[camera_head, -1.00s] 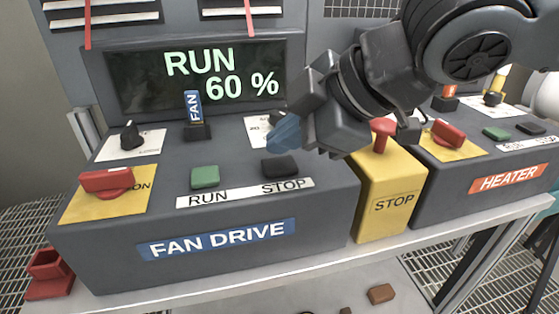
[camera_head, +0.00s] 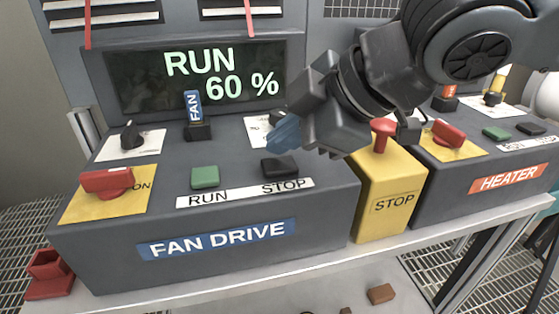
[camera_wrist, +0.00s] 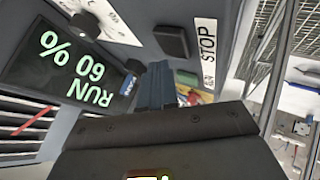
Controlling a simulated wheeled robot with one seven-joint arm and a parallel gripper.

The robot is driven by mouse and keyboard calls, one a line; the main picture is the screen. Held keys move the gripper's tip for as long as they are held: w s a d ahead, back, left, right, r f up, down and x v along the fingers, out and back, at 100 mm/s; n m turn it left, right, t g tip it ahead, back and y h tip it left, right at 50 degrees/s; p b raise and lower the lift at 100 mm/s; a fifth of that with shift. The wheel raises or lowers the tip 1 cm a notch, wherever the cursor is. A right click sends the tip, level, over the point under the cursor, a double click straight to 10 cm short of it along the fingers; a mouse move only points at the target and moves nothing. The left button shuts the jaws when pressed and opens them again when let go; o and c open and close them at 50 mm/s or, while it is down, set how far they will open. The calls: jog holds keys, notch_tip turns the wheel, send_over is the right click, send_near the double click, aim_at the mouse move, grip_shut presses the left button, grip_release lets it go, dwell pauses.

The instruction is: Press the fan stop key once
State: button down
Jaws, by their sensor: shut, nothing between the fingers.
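The fan stop key is a black key (camera_head: 280,167) above the word STOP on the grey FAN DRIVE box (camera_head: 110,240). In the wrist view the black key (camera_wrist: 171,41) lies beyond the fingertips, beside the STOP label. The display (camera_head: 200,78) reads RUN 60 %. My gripper (camera_head: 283,135) is shut and empty, its blue fingertips just above and behind the stop key, apart from it in the picture. In the wrist view the closed blue fingers (camera_wrist: 155,85) point toward the panel.
A green RUN key (camera_head: 205,177) sits left of the stop key. A red rotary switch (camera_head: 107,181) is at the far left. A yellow STOP box (camera_head: 392,205) with a red mushroom button (camera_head: 382,131) stands right. A HEATER box (camera_head: 480,190) is further right.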

aim_at(285, 167)
jog(key=shift+f, duration=0.15)
jog(key=shift+f, duration=0.3)
jog(key=shift+f, duration=0.45)
dwell(1.0)
jog(key=shift+r, duration=0.15)
jog(key=shift+r+p, duration=0.75)
jog(key=shift+p, duration=0.1)
jog(key=shift+r, duration=0.1)
notch_tip(285, 167, up, 5)
jog(key=p, duration=0.5)
dwell(0.4)
